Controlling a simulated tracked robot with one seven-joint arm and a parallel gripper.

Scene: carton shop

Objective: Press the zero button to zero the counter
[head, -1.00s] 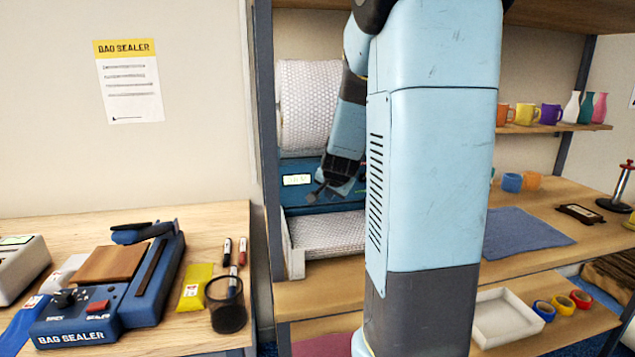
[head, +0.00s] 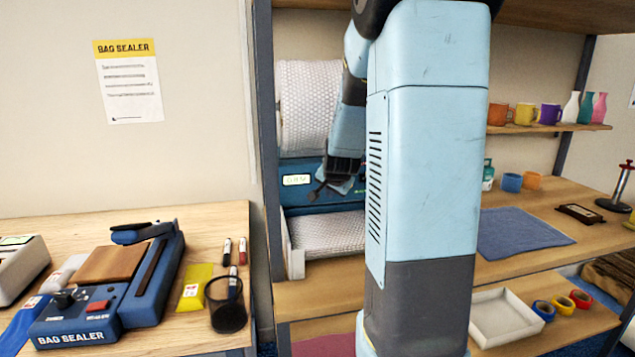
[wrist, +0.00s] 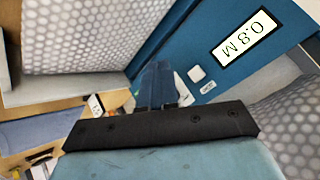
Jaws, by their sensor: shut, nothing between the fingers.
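The counter is a lit display (head: 297,180) on the blue panel (head: 305,168) below a bubble-wrap roll. In the wrist view the display (wrist: 251,32) reads 0.8 M, tilted in the picture. A small pale square button (wrist: 196,73) sits on the panel beside it, with a small light label (wrist: 207,87) close by; I cannot read the label. My gripper (head: 316,193) is in front of the panel, just right of and below the display. In the wrist view my fingers (wrist: 158,88) are shut and empty, left of the button. A gap to the button seems to show.
The bubble-wrap roll (head: 310,105) hangs above the panel, and a tray of bubble wrap (head: 328,234) lies below. My arm hides part of the panel. A bag sealer (head: 110,290) stands on the left table. Mugs (head: 527,114) and a blue cloth (head: 522,233) are on the right shelves.

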